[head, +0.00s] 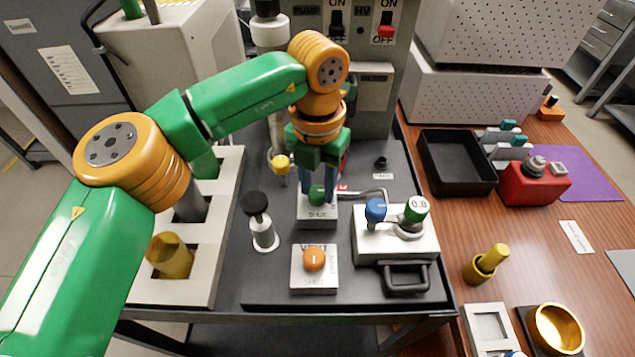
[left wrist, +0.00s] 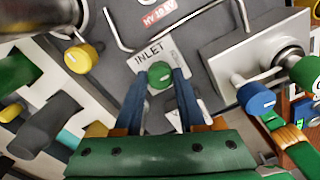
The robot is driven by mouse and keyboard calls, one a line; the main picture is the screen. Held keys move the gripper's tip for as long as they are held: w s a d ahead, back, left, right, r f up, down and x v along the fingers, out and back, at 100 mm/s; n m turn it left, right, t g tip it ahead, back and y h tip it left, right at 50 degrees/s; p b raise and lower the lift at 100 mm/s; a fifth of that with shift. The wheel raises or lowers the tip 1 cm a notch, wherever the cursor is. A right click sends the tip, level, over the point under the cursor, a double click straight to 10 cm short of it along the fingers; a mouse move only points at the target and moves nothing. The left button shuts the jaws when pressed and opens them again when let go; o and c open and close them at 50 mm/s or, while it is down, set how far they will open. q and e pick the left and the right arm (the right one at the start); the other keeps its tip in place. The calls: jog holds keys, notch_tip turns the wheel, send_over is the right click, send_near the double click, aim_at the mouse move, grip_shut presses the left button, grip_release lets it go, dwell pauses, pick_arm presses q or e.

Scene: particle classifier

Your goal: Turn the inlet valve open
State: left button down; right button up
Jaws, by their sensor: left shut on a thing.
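The inlet valve is a green round knob on a small light plate. In the head view the green knob (head: 317,194) sits above a plate marked SHUT (head: 318,214). In the left wrist view the knob (left wrist: 160,75) lies below the word INLET. My left gripper (head: 318,190) comes down from above and is shut on the green knob, with one blue finger on each side; its fingers also show in the left wrist view (left wrist: 160,88). The fingers hide part of the knob, and its pointer direction is not clear. Only a small blue piece, perhaps my right gripper, shows at the head view's bottom edge.
A vent plate with an orange knob (head: 313,260) stands in front. A block with a blue knob (head: 375,210) and a 0.8 dial (head: 416,208) is to the right. A black-topped plunger (head: 258,220) and yellow knob (head: 280,164) are to the left.

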aim_at(317, 190)
pick_arm(q)
jog(key=c, duration=0.5)
grip_release()
notch_tip(317, 190, up, 7)
jog(key=shift+r+p, duration=0.1)
jog(key=shift+p, duration=0.3)
